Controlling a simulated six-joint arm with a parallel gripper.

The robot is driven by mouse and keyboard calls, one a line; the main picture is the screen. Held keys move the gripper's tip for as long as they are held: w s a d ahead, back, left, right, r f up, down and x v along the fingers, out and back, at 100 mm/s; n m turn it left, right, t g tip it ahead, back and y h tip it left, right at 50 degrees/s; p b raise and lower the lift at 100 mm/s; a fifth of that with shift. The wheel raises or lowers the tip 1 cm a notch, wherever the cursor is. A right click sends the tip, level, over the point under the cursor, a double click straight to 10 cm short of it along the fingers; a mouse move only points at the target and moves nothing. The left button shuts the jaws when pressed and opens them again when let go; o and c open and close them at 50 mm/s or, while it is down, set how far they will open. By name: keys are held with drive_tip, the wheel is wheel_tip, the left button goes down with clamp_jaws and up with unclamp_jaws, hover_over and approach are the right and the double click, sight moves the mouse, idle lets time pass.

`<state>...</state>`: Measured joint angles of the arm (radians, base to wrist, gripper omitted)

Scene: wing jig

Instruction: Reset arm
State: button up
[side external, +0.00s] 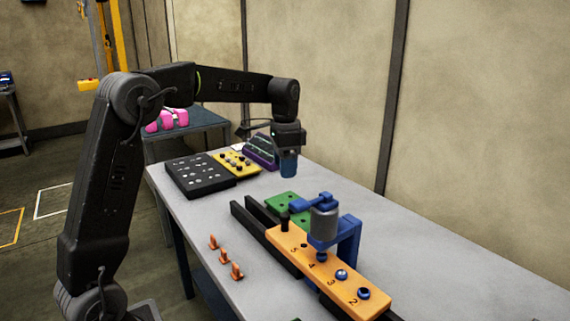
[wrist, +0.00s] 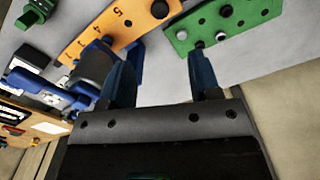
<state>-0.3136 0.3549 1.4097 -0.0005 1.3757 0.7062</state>
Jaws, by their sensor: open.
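My gripper (side external: 288,168) hangs from my bent arm above the back part of the table, over bare surface and apart from the parts below. In the wrist view my gripper (wrist: 163,75) shows two blue fingers spread apart with nothing between them. An orange numbered plate (side external: 330,270) lies on black rails at the front of the table. A blue clamp-like fixture with a grey cylinder (side external: 324,222) stands over the orange plate. A green plate (side external: 283,203) lies behind it and also shows in the wrist view (wrist: 222,24).
A black holed tray (side external: 200,178), a yellow tray with knobs (side external: 236,162) and a purple rack (side external: 261,152) sit at the table's far end. Several small orange pieces (side external: 224,257) stand left of the rails. The table's right side is clear.

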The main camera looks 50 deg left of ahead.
drive_tip(key=s+d+r+n+t, duration=0.2)
drive_tip(key=s+d, duration=0.4)
drive_tip(key=s, duration=0.3)
drive_tip(key=s+d+r+n+t, duration=0.1)
drive_tip(key=s+d+t, duration=0.1)
drive_tip(key=s+d, duration=0.5)
drive_tip(key=s+d+f+n+t, duration=0.1)
drive_tip(key=s+f, duration=0.3)
drive_tip(key=s, duration=0.4)
drive_tip(key=shift+s+d+n+t, duration=0.2)
drive_tip(key=shift+s+n+t, duration=0.1)
drive_tip(key=shift+s, duration=0.05)
